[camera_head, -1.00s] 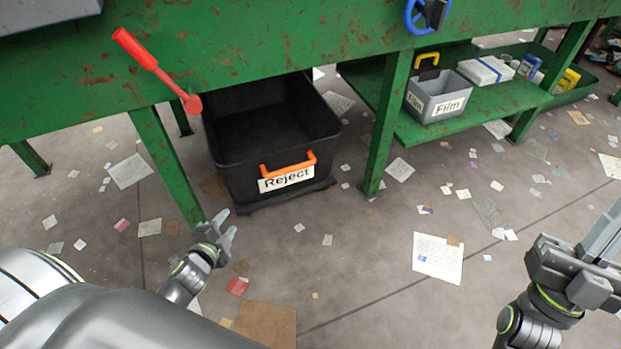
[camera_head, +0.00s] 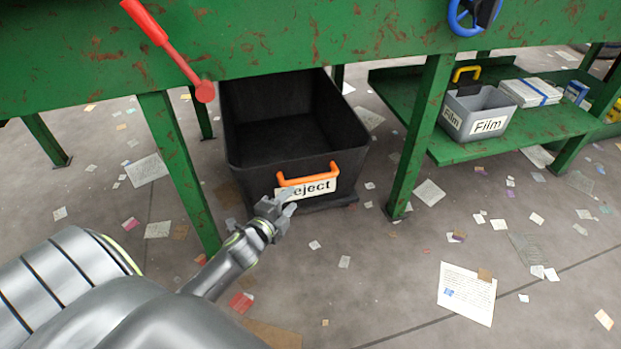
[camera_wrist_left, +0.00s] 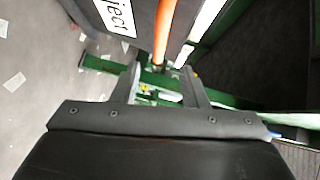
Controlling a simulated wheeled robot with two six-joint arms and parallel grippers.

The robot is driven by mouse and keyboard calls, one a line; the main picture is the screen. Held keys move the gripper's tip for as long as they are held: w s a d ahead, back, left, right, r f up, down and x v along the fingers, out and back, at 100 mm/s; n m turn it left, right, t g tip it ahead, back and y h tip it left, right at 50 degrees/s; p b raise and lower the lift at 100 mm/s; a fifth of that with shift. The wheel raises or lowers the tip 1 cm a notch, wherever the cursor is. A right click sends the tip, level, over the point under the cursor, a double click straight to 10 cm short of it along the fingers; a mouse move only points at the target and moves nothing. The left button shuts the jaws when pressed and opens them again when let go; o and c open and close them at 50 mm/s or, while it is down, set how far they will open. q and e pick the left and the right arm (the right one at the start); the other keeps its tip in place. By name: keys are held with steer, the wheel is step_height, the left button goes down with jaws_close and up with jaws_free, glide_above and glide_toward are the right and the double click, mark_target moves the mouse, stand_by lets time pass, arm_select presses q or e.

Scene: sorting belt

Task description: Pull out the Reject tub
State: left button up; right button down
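The Reject tub (camera_head: 250,170) is a black open bin on the floor under the green table. Its front carries a white "Reject" label (camera_head: 318,188) and an orange handle (camera_head: 309,175). My left gripper (camera_head: 287,200) is just in front of the tub, at the left end of the label, and covers its first letter. In the left wrist view the fingers (camera_wrist_left: 160,72) are apart and empty. The handle (camera_wrist_left: 163,30) shows beyond them, lined up with the gap, and part of the label (camera_wrist_left: 117,16) is beside it. My right gripper is out of view.
Green table legs (camera_head: 180,170) and (camera_head: 425,140) stand left and right of the tub. A red lever (camera_head: 165,45) hangs above it. A grey Film tub (camera_head: 478,115) sits on a low green shelf at right. Paper scraps litter the open floor in front.

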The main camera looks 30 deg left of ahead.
mark_target(308, 182)
arm_select(q)
steer(key=w, duration=0.3)
steer(key=w+f, duration=0.1)
steer(key=w, duration=0.3)
steer(key=w+b, duration=0.1)
steer(key=w, duration=0.3)
steer(key=shift+w+a+f, duration=0.25)
steer(key=shift+a+f, duration=0.1)
steer(key=shift+a, duration=0.05)
jaws_close()
